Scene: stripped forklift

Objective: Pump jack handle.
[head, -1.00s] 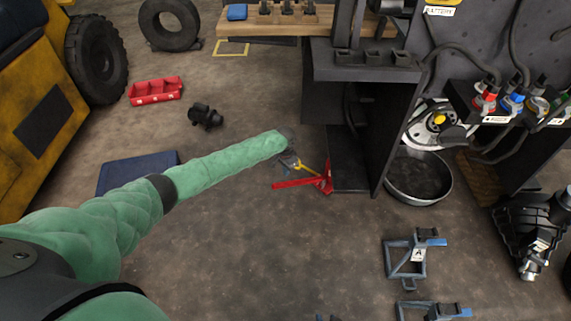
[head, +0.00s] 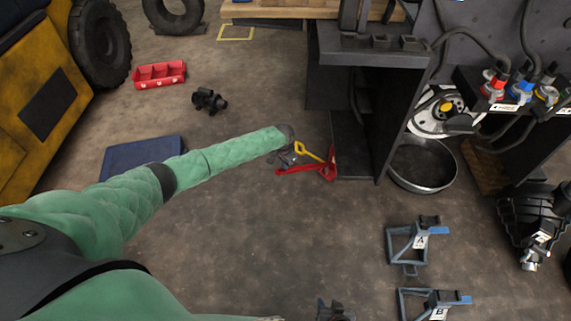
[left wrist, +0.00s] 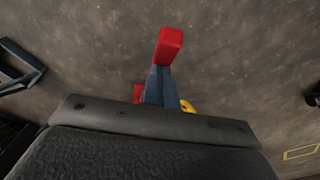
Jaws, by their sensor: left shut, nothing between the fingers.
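The red jack (head: 330,166) stands on the floor against the black bench, with a red bar reaching left. Its yellow handle (head: 312,151) slopes up to the left above the bar. My left gripper (head: 289,157) is at the left of the handle, shut and empty, just above the red bar. The left wrist view shows my dark fingers (left wrist: 160,85) with a red bar end (left wrist: 169,45) beyond them and a bit of yellow handle (left wrist: 187,106) beside them. I cannot tell whether they touch. My right gripper (head: 333,311) is at the bottom edge, mostly cut off.
The black bench (head: 352,110) stands right of the jack, with a round pan (head: 424,165) beyond it. Jack stands (head: 408,243) are at the lower right. A red tray (head: 160,74), a black part (head: 209,100) and a blue mat (head: 142,158) lie left. The floor in front is clear.

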